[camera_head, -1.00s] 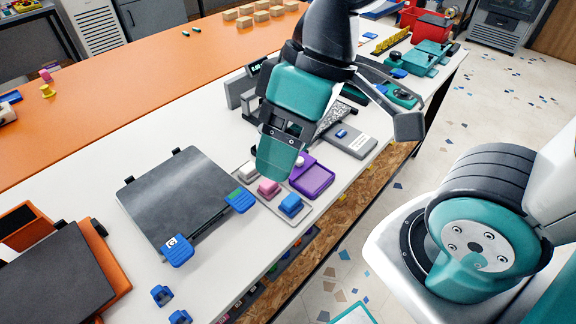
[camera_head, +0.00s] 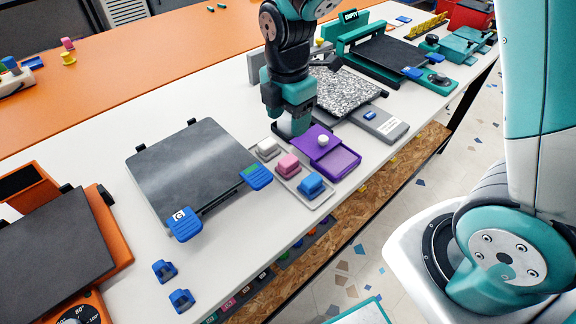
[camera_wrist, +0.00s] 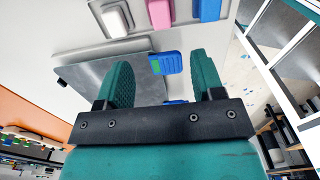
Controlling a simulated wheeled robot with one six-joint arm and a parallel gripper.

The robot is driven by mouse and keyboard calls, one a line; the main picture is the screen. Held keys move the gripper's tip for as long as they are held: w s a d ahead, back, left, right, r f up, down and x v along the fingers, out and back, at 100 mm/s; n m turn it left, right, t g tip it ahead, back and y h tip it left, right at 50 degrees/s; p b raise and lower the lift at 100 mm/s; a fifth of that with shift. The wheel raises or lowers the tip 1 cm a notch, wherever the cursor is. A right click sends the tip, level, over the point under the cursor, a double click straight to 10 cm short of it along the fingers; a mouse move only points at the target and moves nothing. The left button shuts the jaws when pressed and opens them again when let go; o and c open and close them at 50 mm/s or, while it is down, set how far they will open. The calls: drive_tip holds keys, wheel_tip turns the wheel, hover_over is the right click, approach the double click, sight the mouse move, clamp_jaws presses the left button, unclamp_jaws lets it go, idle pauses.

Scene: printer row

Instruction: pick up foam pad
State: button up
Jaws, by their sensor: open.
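A white block (camera_head: 268,148), a pink block (camera_head: 289,164) and a blue block (camera_head: 312,184) sit in a row on a small light grey tray (camera_head: 318,203). They look like pads with raised grips; I cannot tell which one is the foam pad. My gripper (camera_head: 293,127) is above the table, just behind the row and left of the purple box. The wrist view shows my gripper (camera_wrist: 160,82) open and empty, with the white block (camera_wrist: 115,18), pink block (camera_wrist: 159,13) and blue block (camera_wrist: 208,9) beyond its fingertips at the top edge.
A purple box (camera_head: 338,163) with a white knob stands right beside the tray. A dark grey plate (camera_head: 190,160) with blue clips lies to the left. A speckled plate (camera_head: 345,92) and a grey device (camera_head: 380,122) stand behind.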

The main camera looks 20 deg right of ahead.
sight(288, 160)
wheel_tip(288, 160, down, 13)
drive_tip(key=shift+r, duration=0.15)
drive_tip(key=c, duration=1)
wheel_tip(288, 160, up, 20)
drive_tip(key=shift+p, duration=0.45)
drive_tip(key=shift+o, duration=0.3)
